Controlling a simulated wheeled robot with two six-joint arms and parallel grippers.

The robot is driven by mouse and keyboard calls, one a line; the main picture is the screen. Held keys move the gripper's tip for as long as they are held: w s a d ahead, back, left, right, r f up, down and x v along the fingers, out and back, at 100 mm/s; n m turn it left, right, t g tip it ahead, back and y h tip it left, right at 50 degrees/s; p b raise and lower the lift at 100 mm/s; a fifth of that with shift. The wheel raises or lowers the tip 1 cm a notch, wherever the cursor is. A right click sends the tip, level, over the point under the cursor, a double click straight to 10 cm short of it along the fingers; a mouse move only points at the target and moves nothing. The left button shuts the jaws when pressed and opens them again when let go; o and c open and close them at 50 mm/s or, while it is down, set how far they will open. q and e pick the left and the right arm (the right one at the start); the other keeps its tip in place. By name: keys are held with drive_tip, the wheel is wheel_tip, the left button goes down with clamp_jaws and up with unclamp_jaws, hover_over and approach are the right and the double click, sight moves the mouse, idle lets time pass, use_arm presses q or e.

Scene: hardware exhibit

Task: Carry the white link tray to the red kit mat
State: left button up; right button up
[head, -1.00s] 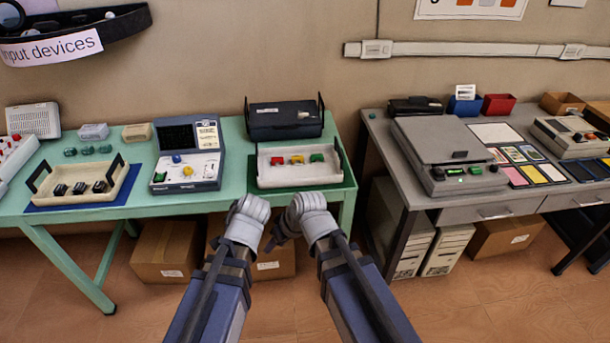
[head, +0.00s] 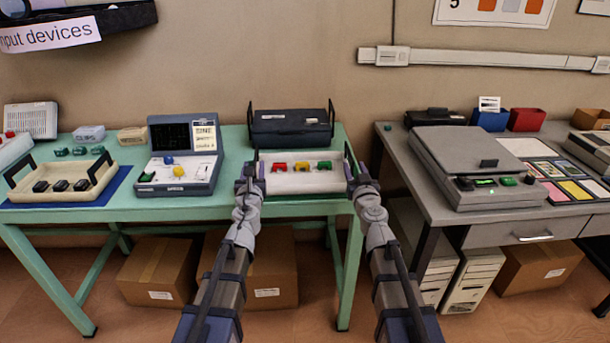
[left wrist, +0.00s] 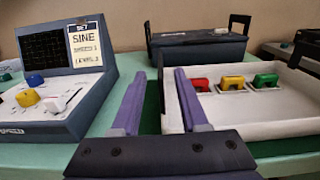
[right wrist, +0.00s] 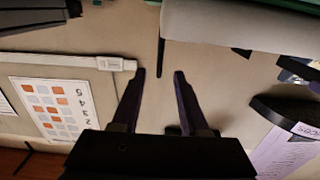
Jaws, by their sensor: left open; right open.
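The white link tray (head: 305,187) stands on a green mat on the green table. It holds a red, a yellow and a green link, and dark handles rise at its sides. My left gripper (head: 250,168) is open at the tray's left end. In the left wrist view its fingers (left wrist: 160,72) stand on either side of the left handle. My right gripper (head: 354,170) is open at the tray's right end. In the right wrist view its fingers (right wrist: 160,72) are spread with nothing clamped, the tray (right wrist: 240,28) beyond. I see no red kit mat.
A blue-grey instrument (head: 183,158) stands left of the tray and a dark case (head: 291,128) behind it. A cream tray (head: 60,196) on a blue mat lies further left. A grey table (head: 505,225) with a scanner-like device stands right. Cardboard boxes (head: 157,272) sit below.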

sight(257, 145)
use_arm(q)
drive_tip(key=shift+w, duration=0.15)
use_arm(e)
drive_tip(key=shift+w+d, duration=0.1)
drive_tip(key=shift+w, duration=0.05)
use_arm(q)
drive_tip(key=shift+w, duration=0.15)
use_arm(e)
drive_tip(key=shift+w, duration=0.15)
use_arm(q)
drive_tip(key=w, duration=0.7)
drive_tip(key=shift+w+a, duration=0.25)
drive_tip(key=shift+w, duration=0.05)
use_arm(e)
drive_tip(key=w, duration=0.7)
drive_tip(key=shift+w+a, duration=0.3)
drive_tip(key=shift+a, duration=0.05)
use_arm(q)
drive_tip(key=shift+c, duration=0.3)
use_arm(e)
drive_tip(key=shift+c, duration=0.3)
use_arm(q)
clamp_jaws()
use_arm(e)
clamp_jaws()
